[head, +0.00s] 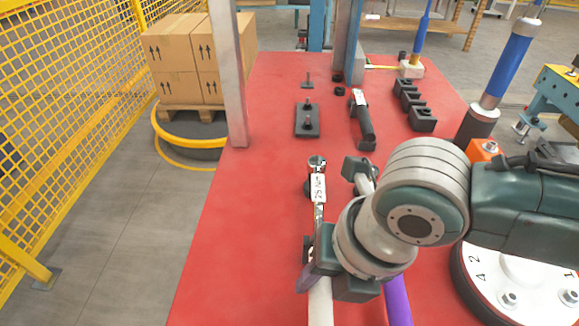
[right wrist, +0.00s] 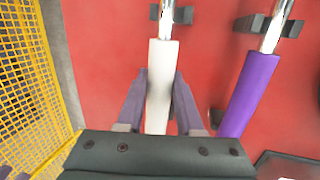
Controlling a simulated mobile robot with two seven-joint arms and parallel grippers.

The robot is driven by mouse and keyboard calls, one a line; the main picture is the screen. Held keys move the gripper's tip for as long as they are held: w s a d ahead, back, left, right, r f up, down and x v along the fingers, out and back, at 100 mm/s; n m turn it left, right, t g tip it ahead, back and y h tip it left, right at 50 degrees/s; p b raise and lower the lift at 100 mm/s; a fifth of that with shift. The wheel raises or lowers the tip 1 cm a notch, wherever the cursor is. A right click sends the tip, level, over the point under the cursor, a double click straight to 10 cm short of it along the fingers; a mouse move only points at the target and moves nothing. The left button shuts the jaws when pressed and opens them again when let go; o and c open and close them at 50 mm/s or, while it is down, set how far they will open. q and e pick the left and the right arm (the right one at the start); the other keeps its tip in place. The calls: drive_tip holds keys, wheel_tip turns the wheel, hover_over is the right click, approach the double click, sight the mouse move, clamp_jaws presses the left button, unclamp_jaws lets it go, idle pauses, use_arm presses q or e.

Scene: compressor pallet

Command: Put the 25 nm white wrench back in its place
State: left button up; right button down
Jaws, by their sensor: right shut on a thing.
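The white wrench has a white handle (head: 320,308) and a head with a "25 Nm" label (head: 318,188). My right gripper (head: 314,278) is shut on its handle; in the right wrist view the two fingers (right wrist: 160,90) press on both sides of the white handle (right wrist: 160,75). A dark holder block (right wrist: 182,14) sits at the wrench's metal shaft; I cannot tell whether the shaft rests in it or hovers just above. My left gripper is not in view.
A purple-handled wrench (right wrist: 248,92) lies parallel on the right, its shaft at another dark holder (right wrist: 270,25). On the red table (head: 230,230) further back are a black-handled tool (head: 363,122), a black plate with pegs (head: 307,121) and black blocks (head: 415,108). The table's left side is clear.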

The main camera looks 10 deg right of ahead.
drive_tip(key=shift+f+b, duration=0.6)
drive_tip(key=shift+f, duration=0.15)
drive_tip(key=shift+c, duration=2.4)
unclamp_jaws()
drive_tip(key=p+v, duration=0.2)
drive_tip(key=v, duration=0.8)
